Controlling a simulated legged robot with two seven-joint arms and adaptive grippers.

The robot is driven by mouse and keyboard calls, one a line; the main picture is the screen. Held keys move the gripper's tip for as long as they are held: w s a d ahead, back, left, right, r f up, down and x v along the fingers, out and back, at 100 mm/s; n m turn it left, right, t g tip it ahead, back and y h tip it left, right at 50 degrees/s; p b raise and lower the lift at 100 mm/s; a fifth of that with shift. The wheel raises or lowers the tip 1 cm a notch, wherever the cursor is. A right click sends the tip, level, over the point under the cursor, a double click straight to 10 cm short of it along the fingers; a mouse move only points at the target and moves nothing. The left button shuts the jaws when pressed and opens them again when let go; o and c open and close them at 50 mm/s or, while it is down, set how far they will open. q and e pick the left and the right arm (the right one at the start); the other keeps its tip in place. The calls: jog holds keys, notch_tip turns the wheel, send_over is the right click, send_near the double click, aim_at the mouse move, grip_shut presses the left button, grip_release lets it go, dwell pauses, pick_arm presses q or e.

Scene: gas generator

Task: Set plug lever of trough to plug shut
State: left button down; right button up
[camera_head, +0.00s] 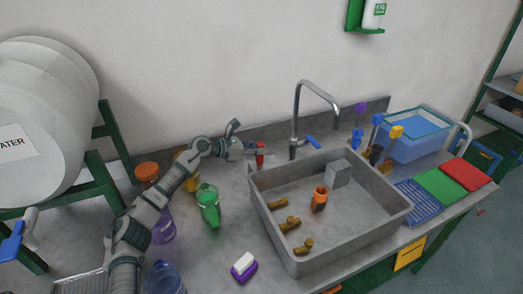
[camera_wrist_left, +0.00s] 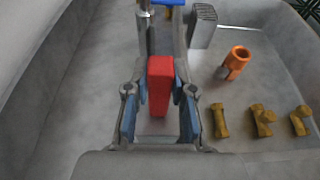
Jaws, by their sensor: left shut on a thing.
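The grey trough (camera_head: 385,222) sits in the worktop, and its inside and wall also fill much of the left wrist view (camera_wrist_left: 250,95). The red plug lever (camera_head: 260,155) stands at the trough's back left corner. In the left wrist view the red lever (camera_wrist_left: 160,82) rises upright between my two fingers. My left gripper (camera_head: 250,150) reaches across from the left and is shut on the red lever; its blue-padded fingers show on both sides of it in the wrist view (camera_wrist_left: 160,120). The plug itself cannot be made out. My right gripper does not show.
A tap (camera_head: 297,115) with a blue handle (camera_head: 313,141) stands behind the trough. Inside lie several brass fittings (camera_head: 290,222), an orange cylinder (camera_head: 319,198) and a grey block (camera_head: 338,172).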

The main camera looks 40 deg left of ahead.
pick_arm(q)
jog(key=shift+a+r, duration=0.2)
jog(key=shift+a, duration=0.05)
dwell(0.3)
jog(key=c, duration=1.1)
grip_release()
jog(key=shift+s, duration=0.1)
jog(key=shift+o, duration=0.7)
jog(key=shift+a+f, duration=0.1)
jog(key=shift+f, duration=0.05)
jog(key=shift+r, duration=0.35)
notch_tip(320, 180, up, 8)
jog(key=shift+f, duration=0.1)
jog(key=shift+a+r, duration=0.15)
jog(key=shift+r, duration=0.5)
